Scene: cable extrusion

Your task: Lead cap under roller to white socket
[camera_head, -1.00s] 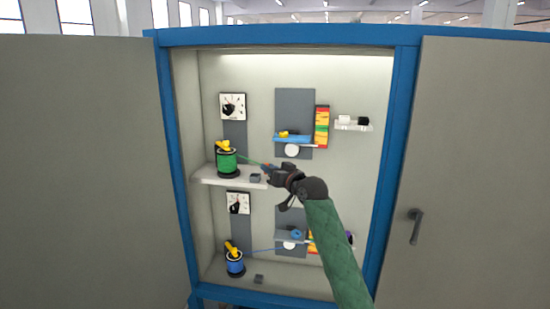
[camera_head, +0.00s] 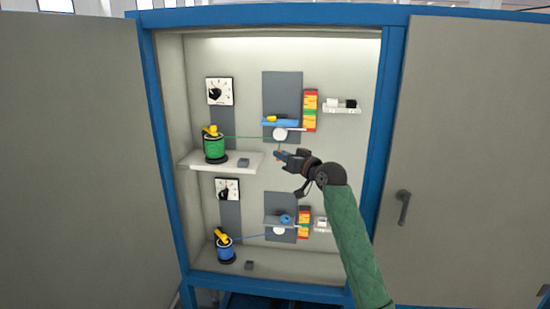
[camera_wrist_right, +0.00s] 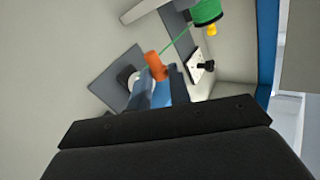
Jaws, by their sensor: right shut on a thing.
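The orange cap (camera_wrist_right: 155,66) is at the fingertips of my right gripper (camera_head: 279,154), which is shut on it; in the wrist view the blue-grey fingers (camera_wrist_right: 166,92) are close behind it. The green cable (camera_head: 250,137) runs from the green spool (camera_head: 214,148) almost level to the upper white roller (camera_head: 280,135). My gripper is just below that roller. The wrist view shows the roller (camera_wrist_right: 131,80) partly hidden behind the fingers. The upper white socket (camera_head: 333,103) is at the right, beside a black socket (camera_head: 350,104). My left gripper is out of view.
A red, yellow and green block strip (camera_head: 310,110) stands between roller and upper sockets. A blue ledge (camera_head: 280,122) lies above the roller. A shelf (camera_head: 250,160) carries the spool and a small grey block (camera_head: 243,163). Below is a similar station with a blue spool (camera_head: 225,250).

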